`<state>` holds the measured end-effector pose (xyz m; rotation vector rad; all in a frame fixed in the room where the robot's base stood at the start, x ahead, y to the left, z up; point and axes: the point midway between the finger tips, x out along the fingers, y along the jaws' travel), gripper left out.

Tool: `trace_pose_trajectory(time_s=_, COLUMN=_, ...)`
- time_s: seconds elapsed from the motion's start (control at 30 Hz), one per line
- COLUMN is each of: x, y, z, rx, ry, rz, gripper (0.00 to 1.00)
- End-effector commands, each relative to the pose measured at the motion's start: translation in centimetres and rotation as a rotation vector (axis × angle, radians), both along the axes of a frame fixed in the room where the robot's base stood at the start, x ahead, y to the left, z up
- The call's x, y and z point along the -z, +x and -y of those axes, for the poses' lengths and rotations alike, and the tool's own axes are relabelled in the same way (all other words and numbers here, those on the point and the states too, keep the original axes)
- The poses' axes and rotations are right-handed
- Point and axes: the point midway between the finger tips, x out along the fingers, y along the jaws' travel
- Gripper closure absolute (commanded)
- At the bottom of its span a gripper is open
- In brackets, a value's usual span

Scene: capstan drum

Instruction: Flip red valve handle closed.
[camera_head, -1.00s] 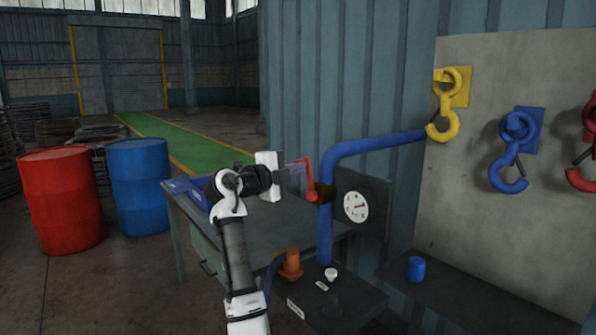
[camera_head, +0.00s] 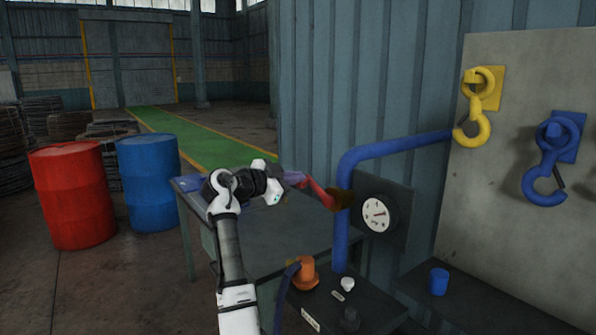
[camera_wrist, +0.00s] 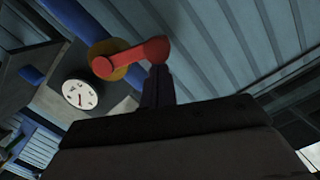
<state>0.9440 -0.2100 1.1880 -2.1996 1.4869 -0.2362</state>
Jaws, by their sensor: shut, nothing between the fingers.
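The red valve handle (camera_head: 318,194) sits on a brass-brown valve body (camera_head: 343,199) on the blue pipe (camera_head: 342,235). In the head view it slopes up and left from its hub. In the wrist view the handle (camera_wrist: 130,58) lies across the brass disc, with its rounded outer end at the right. My gripper (camera_head: 297,179) is shut, with nothing between its fingers. In the wrist view its dark fingertips (camera_wrist: 158,72) are right at the handle's outer end and appear to touch it from below in the picture; exact contact is partly hidden.
A white-faced gauge (camera_head: 376,215) on a dark panel is just right of the valve. An orange fitting (camera_head: 305,273) and a blue cup (camera_head: 438,281) stand lower down. A yellow hook (camera_head: 478,105) hangs on the board. Red and blue drums stand left, and a dark table (camera_head: 290,240) lies below.

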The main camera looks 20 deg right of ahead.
Motion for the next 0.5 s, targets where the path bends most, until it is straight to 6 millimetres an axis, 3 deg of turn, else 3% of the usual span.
trace_pose_trajectory(time_s=0.33, x=2.0, y=1.1, z=-0.4, rx=0.0, ry=-0.087, rz=-0.24, gripper=1.0)
trace_pose_trajectory(time_s=0.5, x=2.6, y=1.3, z=-0.4, rx=-0.001, ry=-0.086, rz=-0.237, gripper=1.0)
